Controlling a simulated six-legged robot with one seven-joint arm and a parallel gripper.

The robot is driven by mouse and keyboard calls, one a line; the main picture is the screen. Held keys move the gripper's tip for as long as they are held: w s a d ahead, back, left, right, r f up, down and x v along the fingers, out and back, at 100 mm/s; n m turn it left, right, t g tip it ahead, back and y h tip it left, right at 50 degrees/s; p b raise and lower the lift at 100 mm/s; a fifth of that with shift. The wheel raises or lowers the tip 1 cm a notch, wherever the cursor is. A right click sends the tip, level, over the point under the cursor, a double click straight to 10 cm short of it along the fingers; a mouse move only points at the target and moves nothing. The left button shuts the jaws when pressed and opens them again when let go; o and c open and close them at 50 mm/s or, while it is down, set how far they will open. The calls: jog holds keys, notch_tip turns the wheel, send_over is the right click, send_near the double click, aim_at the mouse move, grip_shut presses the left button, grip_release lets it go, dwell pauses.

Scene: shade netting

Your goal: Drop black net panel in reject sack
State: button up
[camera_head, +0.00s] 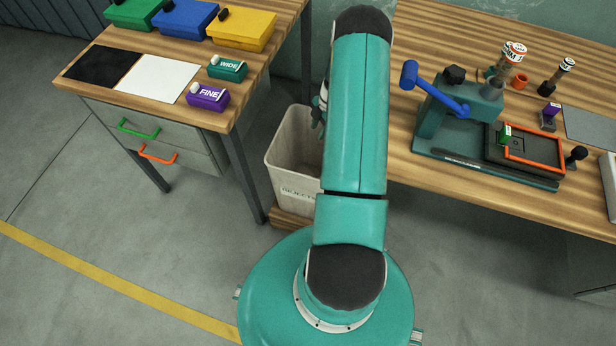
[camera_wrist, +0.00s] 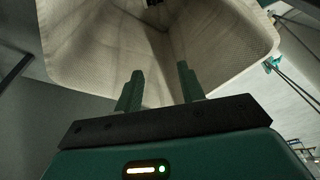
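A white square (camera_head: 157,78) lies beside the black one. WIDE (camera_head: 228,68) and FINE (camera_head: 208,97) blocks and green, blue and yellow boxes (camera_head: 241,30) are on the left bench. The right bench holds a teal lever press (camera_head: 455,110) and an orange-edged frame (camera_head: 534,150).

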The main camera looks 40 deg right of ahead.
jog(key=w+v, duration=0.1)
jog(key=v, duration=1)
jog(key=shift+s+r, duration=0.4)
jog(key=shift+s, duration=0.1)
jog(key=shift+d, duration=0.1)
jog(key=w+a+r+m+h, duration=0.3)
jog(key=a+r+m, duration=0.3)
jog(key=a+r, duration=1.7)
jog(key=s+a+r+m+t, duration=0.2)
jog(key=s+a+r+m, duration=0.2)
jog(key=s+a+r, duration=0.2)
jog(key=s+a+r+m+t, duration=0.2)
jog(key=s+a+r+m, duration=0.2)
jog(key=s+a, duration=0.7)
notch_tip(320, 180, up, 2)
jog(key=shift+a+r+t, duration=0.1)
jog(key=shift+a+t, duration=0.2)
jog(key=shift+a, duration=0.4)
